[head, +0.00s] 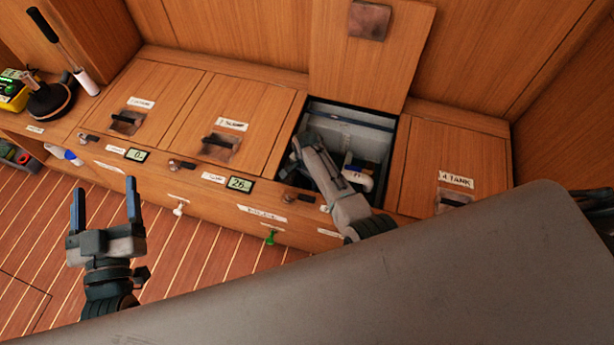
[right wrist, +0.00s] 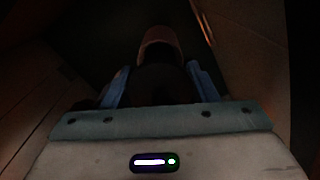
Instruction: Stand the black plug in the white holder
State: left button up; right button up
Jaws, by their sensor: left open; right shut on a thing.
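My right gripper (right wrist: 158,85) reaches down into the open compartment (head: 380,125). In the right wrist view its blue fingers are shut on a dark object (right wrist: 158,78), too dark to identify as the black plug. A dull reddish curved rim (right wrist: 160,42) shows just beyond it. In the head view the fingertips and held object are hidden. A white curved piece (head: 362,180) shows in the compartment beside my right gripper; I cannot tell if it is the white holder. My left gripper (head: 105,198) is open and empty, above the floor in front of the cabinets.
The raised wooden lid (head: 368,50) stands behind the compartment. Closed tank lids (head: 150,95) flank it. A black-handled stick rises from a white cylinder (head: 87,82) at far left, next to a round black object (head: 50,98). A green peg (head: 271,237) sticks out of the front.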

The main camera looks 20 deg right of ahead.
pick_arm(q)
jog(key=shift+f+b, duration=0.25)
jog(key=shift+b, duration=0.1)
dwell(0.6)
jog(key=shift+r, duration=0.2)
jog(key=shift+r+p, duration=0.45)
jog(key=shift+p, duration=0.2)
jog(key=shift+r, duration=0.2)
dwell(2.2)
jog(key=shift+r+p, duration=0.45)
jog(key=shift+p, duration=0.2)
jog(key=shift+r, duration=0.1)
dwell(2.0)
jog(key=shift+r+p, duration=0.4)
jog(key=shift+p, duration=0.1)
jog(key=shift+r, duration=0.1)
dwell(0.5)
